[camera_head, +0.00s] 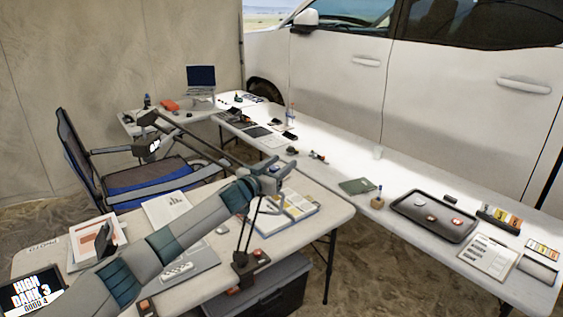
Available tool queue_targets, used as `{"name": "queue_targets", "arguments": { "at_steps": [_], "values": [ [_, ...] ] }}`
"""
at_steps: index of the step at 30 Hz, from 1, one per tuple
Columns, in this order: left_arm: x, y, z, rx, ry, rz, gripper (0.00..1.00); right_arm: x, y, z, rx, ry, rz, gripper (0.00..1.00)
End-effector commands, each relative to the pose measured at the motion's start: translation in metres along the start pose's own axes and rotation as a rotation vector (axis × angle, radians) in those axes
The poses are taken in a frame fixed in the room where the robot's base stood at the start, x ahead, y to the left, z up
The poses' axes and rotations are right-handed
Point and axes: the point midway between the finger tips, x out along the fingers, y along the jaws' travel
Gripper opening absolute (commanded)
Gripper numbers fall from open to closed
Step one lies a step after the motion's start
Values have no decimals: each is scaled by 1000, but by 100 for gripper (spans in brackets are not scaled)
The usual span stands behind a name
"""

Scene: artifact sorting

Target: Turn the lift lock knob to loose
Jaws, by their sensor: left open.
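My left arm reaches in from the lower left, and my left gripper (275,172) is open above the far part of the near table. It is beside the thin dark jointed stand (215,154), whose bars run from the upper left towards it. Thin dark legs of the stand drop from near my wrist to a dark base (250,259) with orange parts on the table. I cannot pick out the lift lock knob or its setting; it is too small or hidden. I cannot tell whether the gripper touches the stand. My right gripper is not in view.
The near table (325,206) holds an open book (290,212), papers and a tablet (30,292). A blue chair (150,180) stands behind it. The long white table (338,160) holds a dark tray (433,217). A white car (440,90) stands behind.

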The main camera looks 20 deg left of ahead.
Motion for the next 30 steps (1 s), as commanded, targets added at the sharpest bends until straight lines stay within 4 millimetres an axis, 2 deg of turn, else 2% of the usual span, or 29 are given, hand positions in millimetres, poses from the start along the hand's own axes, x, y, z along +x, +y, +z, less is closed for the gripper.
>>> {"name": "queue_targets", "arguments": {
  "at_steps": [12,17,18,30],
  "values": [
    [4,0,0,0,0,0,45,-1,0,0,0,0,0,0],
    [4,0,0,0,0,0,6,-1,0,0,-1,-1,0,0],
    [3,0,0,0,0,0,3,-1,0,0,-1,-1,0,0],
    [3,-1,3,-1,-1,-36,4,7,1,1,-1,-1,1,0]
  ]
}}
